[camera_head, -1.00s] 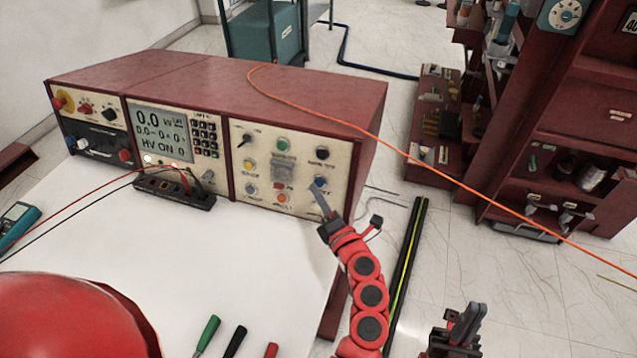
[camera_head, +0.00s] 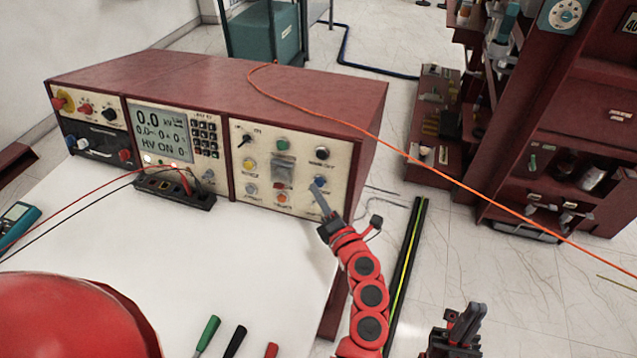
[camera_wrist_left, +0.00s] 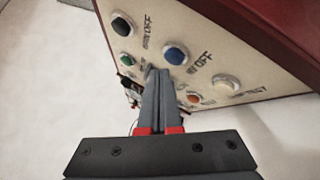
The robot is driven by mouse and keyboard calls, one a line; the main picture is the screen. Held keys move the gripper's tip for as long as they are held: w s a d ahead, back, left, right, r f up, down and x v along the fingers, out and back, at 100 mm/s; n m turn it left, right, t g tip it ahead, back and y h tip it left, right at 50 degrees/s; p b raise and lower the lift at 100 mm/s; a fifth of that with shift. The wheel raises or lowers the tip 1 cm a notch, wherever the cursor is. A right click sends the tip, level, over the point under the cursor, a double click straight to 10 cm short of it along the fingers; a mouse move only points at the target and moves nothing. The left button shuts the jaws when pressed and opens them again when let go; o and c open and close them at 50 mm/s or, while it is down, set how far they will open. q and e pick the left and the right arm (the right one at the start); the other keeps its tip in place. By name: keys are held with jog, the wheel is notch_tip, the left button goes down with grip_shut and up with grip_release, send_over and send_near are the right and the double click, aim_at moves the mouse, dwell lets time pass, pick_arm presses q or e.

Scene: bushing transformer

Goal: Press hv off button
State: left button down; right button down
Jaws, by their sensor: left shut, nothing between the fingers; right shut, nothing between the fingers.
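The blue button (camera_head: 319,182) labelled HV OFF is on the right panel of the red console (camera_head: 300,92). In the left wrist view the blue button (camera_wrist_left: 176,54) stands just right of my fingertips, with its label beside it. My left gripper (camera_head: 314,188) is shut and empty, its fingertips close to the panel just below the blue button. In the left wrist view the shut fingertips (camera_wrist_left: 157,71) overlap the panel; I cannot tell whether they touch it. The console display (camera_head: 160,132) reads HV ON. My right gripper (camera_head: 468,322) is shut and empty, away from the console.
An orange button (camera_wrist_left: 194,98), a white button (camera_wrist_left: 226,85) and a black button (camera_wrist_left: 122,24) are near the left fingertips. An orange cable (camera_head: 450,178) runs across the console top to the right. A red dome (camera_head: 75,315) sits on the white table (camera_head: 230,260).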

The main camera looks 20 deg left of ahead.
pick_arm(q)
jog(key=shift+w+f+b, duration=0.15)
jog(key=shift+w+b, duration=0.2)
jog(key=shift+w, duration=0.1)
jog(key=shift+w+b, duration=0.35)
jog(key=shift+w, duration=0.05)
dwell(0.7)
dwell(0.4)
jog(key=shift+s, duration=0.85)
